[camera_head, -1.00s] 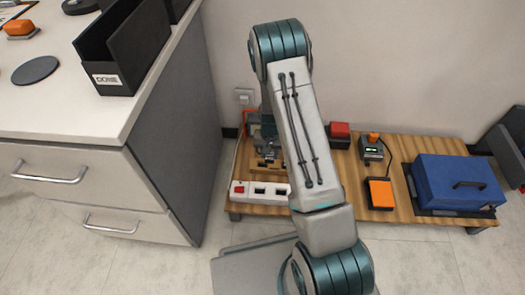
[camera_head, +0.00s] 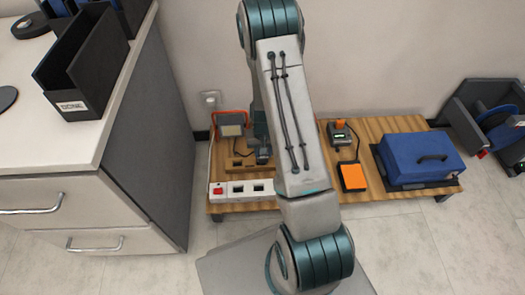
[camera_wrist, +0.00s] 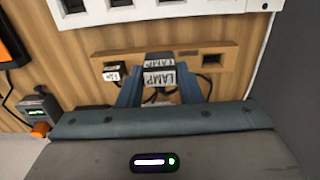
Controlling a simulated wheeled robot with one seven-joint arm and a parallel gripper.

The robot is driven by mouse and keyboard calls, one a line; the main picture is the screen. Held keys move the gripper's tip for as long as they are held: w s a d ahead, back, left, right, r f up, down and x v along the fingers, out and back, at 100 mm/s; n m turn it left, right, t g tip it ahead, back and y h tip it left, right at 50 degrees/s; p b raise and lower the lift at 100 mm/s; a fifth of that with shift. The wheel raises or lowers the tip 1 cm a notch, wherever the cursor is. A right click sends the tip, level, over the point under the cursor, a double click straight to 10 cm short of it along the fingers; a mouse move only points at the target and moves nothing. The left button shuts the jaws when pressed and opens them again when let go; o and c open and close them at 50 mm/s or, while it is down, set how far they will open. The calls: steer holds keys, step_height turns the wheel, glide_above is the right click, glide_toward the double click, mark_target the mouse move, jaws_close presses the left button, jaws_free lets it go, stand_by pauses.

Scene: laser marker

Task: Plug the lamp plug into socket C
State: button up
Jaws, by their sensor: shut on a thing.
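The lamp plug (camera_wrist: 159,77), a dark block with white LAMP labels, sits between my gripper's blue fingers in the wrist view. My gripper (camera_wrist: 160,88) is shut on it. The plug is at the middle of a wooden holder (camera_wrist: 135,45); I cannot tell whether it is still seated there or just clear. The white power strip (camera_wrist: 165,10) lies beyond the holder with dark openings; no socket letter is readable, so I cannot tell which is C. The strip also shows in the head view (camera_head: 240,196), left of my arm.
Another labelled plug (camera_wrist: 113,72) sits at the holder's left, and an empty slot (camera_wrist: 211,61) at its right. A work lamp (camera_head: 232,123) stands behind. A drawer cabinet (camera_head: 150,130) stands left.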

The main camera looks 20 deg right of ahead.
steer(key=shift+s+d, duration=0.3)
steer(key=shift+s, duration=0.4)
steer(key=shift+s+d, duration=0.25)
steer(key=shift+s, duration=0.4)
steer(key=shift+s+d, duration=0.3)
steer(key=shift+s, duration=0.4)
steer(key=s, duration=0.1)
steer(key=s+d+b, duration=0.1)
steer(key=s, duration=0.2)
steer(key=shift+s+d, duration=0.15)
steer(key=shift+d, duration=0.15)
steer(key=shift+f, duration=0.1)
step_height(320, 180, down, 6)
steer(key=b, duration=0.5)
stand_by(1.0)
steer(key=shift+f+b, duration=0.7)
steer(key=shift+f, duration=1)
stand_by(1.2)
